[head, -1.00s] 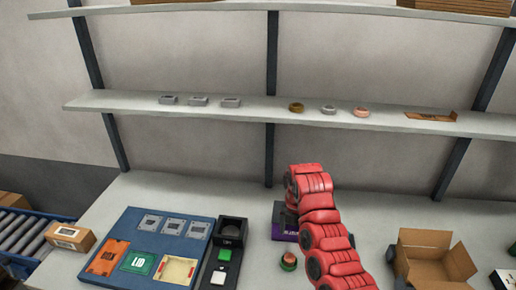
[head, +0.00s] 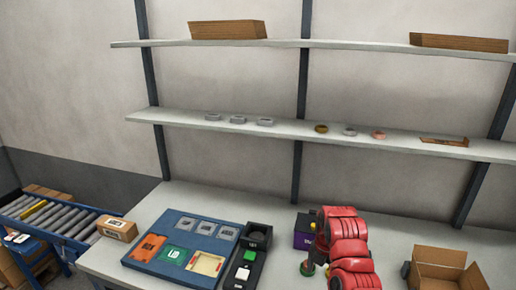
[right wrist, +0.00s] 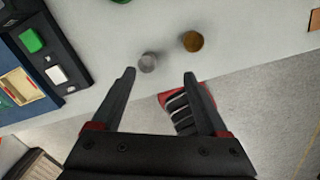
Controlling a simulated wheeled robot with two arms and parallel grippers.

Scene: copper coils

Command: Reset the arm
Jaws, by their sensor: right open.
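In the right wrist view, my right gripper (right wrist: 160,76) is open, with two dark fingers apart and nothing between them. A grey round piece (right wrist: 147,62) and a brown, copper-like round piece (right wrist: 193,41) lie on the pale table near its edge, just beyond the fingertips in the picture. In the head view, my red right arm (head: 348,250) rises from the bottom and bends over the table, in front of a purple box (head: 303,232). Its gripper is hard to make out there. My left arm and gripper are not in view.
A blue tray (head: 136,262) and a black device (head: 257,238) stand on the table, with an open cardboard box (head: 438,257) at the right. Small coils (head: 321,128) sit on the shelf (head: 290,133). A roller conveyor (head: 45,218) is at the left.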

